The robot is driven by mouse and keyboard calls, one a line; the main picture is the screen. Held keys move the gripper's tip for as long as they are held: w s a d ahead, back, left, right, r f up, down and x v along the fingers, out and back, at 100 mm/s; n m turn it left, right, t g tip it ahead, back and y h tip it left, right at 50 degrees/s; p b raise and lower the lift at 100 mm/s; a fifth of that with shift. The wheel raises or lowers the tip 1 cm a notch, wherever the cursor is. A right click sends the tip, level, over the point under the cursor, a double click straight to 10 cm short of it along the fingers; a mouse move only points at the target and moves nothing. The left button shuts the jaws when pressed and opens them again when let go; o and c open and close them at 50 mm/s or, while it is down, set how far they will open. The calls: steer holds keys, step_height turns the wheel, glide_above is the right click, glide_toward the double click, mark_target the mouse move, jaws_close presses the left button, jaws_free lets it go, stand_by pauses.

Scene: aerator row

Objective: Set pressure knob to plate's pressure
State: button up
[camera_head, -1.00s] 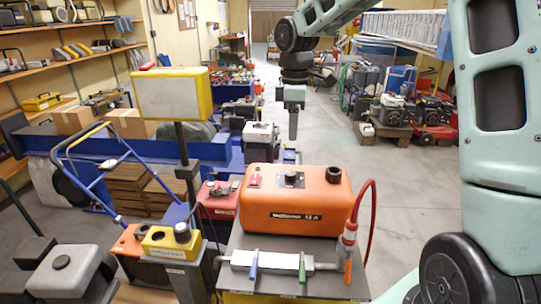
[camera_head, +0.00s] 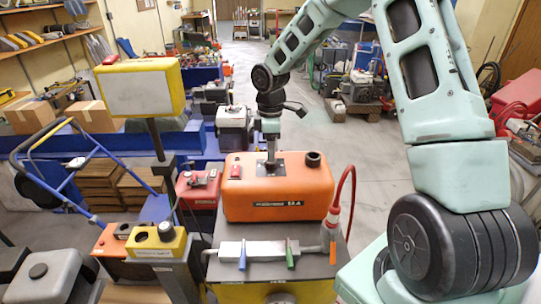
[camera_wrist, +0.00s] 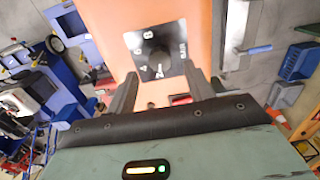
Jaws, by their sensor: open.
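An orange tank (camera_head: 300,193) stands on a grey-topped bench. On its top is a black square dial plate with white figures and apparently "BAR" (camera_wrist: 180,50), with a black round knob (camera_wrist: 158,59) at its middle. The knob's exact setting is unclear. A dark strip with white lettering, the name plate (camera_head: 280,204), is on the tank's front; its text is too small to read surely. My gripper (camera_head: 271,157) points down over the dial. In the wrist view my gripper (camera_wrist: 163,76) is open, fingers apart, the knob beyond the tips and not held.
The tank also carries a black cap (camera_head: 313,159) and a red switch (camera_head: 236,171). A red hose (camera_head: 351,185) rises at its right. A metal pipe (camera_head: 265,248) with blue and green levers lies in front. A yellow-framed panel (camera_head: 140,88) stands left.

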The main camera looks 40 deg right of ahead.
mark_target(271, 164)
steer(key=shift+f+p, duration=0.3)
steer(key=shift+f, duration=1.85)
steer(key=c, duration=1)
